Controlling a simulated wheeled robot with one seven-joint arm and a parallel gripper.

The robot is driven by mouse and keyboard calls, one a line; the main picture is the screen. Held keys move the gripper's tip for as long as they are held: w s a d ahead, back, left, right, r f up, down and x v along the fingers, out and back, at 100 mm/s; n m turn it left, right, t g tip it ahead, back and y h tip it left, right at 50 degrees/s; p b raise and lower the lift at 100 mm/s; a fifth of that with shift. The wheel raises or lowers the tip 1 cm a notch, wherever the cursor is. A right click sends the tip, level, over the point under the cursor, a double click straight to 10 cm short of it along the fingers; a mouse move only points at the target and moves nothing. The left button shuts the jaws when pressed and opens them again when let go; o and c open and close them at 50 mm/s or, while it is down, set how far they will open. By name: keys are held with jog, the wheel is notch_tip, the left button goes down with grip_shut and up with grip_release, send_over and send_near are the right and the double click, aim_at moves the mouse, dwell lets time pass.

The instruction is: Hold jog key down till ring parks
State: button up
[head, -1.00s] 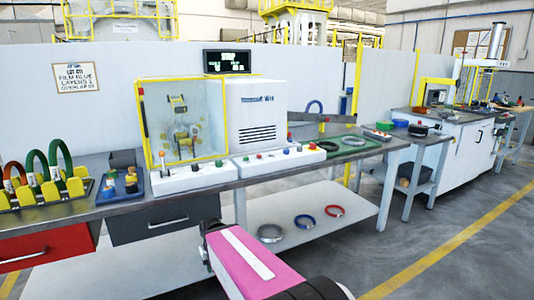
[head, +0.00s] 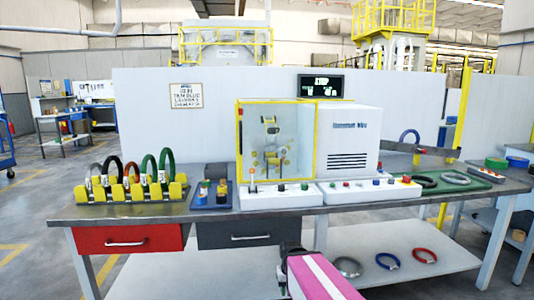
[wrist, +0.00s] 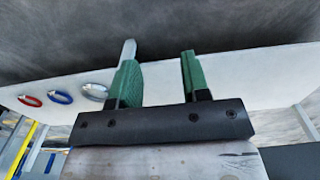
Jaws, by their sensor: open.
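The wrapping machine's yellow-framed clear guard (head: 276,140) stands mid-bench in the head view, with small parts inside it. A ring in there cannot be made out clearly. Two white control panels run along its front: the left panel (head: 262,198) bears a few coloured buttons, and the right panel (head: 345,196) bears several knobs. Which one is the jog key is too small to tell.
A yellow rack (head: 130,190) with several coloured rings stands at the left, beside a blue tray (head: 211,197). A green mat (head: 462,182) with dark rings lies right. Grey, blue and red rings lie on the lower shelf (head: 440,264). Floor is open at left.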

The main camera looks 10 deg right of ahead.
grip_shut()
dwell(1.6)
